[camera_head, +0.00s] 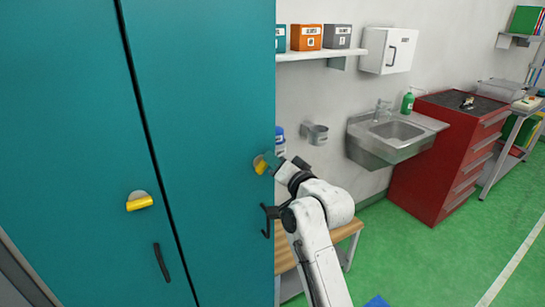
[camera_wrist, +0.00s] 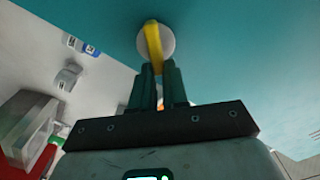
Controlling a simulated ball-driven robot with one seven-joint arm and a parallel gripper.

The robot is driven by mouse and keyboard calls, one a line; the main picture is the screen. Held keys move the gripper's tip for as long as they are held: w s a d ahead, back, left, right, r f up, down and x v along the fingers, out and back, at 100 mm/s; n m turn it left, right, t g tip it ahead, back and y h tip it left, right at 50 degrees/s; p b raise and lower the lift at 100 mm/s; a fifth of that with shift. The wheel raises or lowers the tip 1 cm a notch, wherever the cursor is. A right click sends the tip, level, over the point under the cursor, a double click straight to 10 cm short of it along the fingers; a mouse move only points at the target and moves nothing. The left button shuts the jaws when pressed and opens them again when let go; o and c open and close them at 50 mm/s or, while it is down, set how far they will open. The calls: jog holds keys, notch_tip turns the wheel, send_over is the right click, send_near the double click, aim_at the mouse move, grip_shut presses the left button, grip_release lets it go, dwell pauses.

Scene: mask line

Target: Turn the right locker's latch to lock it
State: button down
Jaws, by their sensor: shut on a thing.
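The teal lockers (camera_head: 190,120) stand at the left in the head view. The right locker's latch (camera_head: 260,164) is a yellow lever on a pale round plate near the door's right edge. In the wrist view the yellow lever (camera_wrist: 153,45) stands out from the plate and runs down between the fingers. My gripper (camera_head: 268,163) is at this latch, and in the wrist view its dark fingers (camera_wrist: 160,80) are shut on the lever. The left locker's latch (camera_head: 139,201) has its yellow lever lying nearly level. The fingers hide the lever's lower end.
Black door handles sit below the latches, one on the left locker (camera_head: 161,262). A wooden bench (camera_head: 345,232) is behind my arm. A sink (camera_head: 395,132), a red drawer cabinet (camera_head: 440,155) and a wall shelf (camera_head: 320,54) are to the right. Green floor (camera_head: 420,255) is open at the lower right.

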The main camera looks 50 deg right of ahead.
jog(key=shift+s+d+f+m+p, duration=0.25)
jog(key=shift+m+p, duration=0.4)
jog(key=shift+m, duration=0.9)
jog(key=shift+w+f+m+p, duration=0.15)
jog(key=shift+f+m+p, duration=0.35)
jog(key=shift+m, duration=1)
jog(key=shift+s+d+f+m+p, duration=0.15)
jog(key=shift+m+p, duration=0.6)
jog(key=shift+m, duration=0.8)
jog(key=shift+w, duration=0.1)
jog(key=c, duration=1.1)
grip_release()
jog(key=shift+c, duration=0.2)
jog(key=b+v, duration=0.2)
jog(key=v, duration=0.8)
jog(key=shift+s, duration=0.35)
jog(key=shift+a, duration=0.1)
